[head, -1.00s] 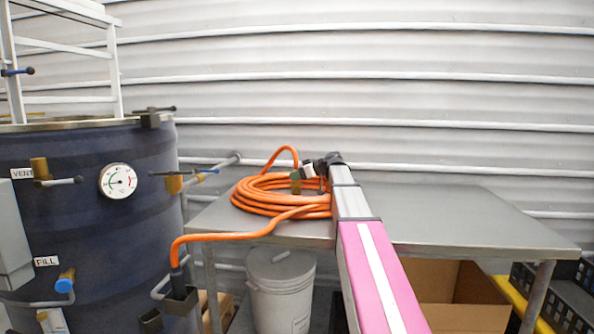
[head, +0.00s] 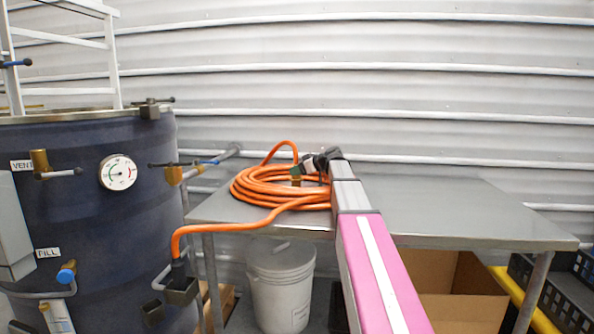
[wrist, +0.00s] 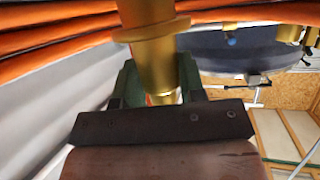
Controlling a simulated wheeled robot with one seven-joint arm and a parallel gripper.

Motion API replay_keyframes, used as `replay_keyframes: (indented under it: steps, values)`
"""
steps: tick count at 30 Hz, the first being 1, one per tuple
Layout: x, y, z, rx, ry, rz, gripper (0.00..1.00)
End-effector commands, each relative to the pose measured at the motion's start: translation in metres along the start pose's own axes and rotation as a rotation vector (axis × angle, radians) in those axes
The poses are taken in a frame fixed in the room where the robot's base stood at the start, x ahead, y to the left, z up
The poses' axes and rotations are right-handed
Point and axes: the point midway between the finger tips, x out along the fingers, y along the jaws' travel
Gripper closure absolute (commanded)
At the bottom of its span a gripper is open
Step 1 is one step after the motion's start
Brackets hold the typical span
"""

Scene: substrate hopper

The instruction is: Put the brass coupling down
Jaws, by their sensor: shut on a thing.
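The brass coupling (wrist: 150,45) is a gold cylinder with a wider collar. My gripper (wrist: 157,80) has its green fingers shut on it, one on each side, in the wrist view. In the head view the coupling (head: 296,181) is a small brass spot below my gripper (head: 296,171), in front of the orange hose coil. The coil (head: 262,188) lies on the grey metal table (head: 450,215). I cannot tell whether the coupling touches the table or the hose.
The dark blue tank (head: 90,240) stands left, with brass valves and a gauge (head: 118,172). A white bucket (head: 280,290) and cardboard box (head: 455,285) are under the table. The tabletop's right side is clear.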

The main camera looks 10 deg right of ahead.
Motion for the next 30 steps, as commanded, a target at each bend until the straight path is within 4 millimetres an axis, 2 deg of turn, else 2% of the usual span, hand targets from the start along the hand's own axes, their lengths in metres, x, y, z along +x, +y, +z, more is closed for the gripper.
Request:
replay_keyframes:
  steps: [8,9,11,23,30]
  values:
    - [0.002,0.0,0.004,0.0,0.001,0.0,0.92]
    - [0.002,0.0,0.004,0.0,0.001,0.0,0.54]
    - [0.002,0.0,0.004,0.0,0.001,0.0,0.34]
    - [0.0,0.0,-0.001,-0.001,0.0,0.0,0.33]
    - [-0.014,0.001,-0.036,-0.002,0.002,0.001,0.33]
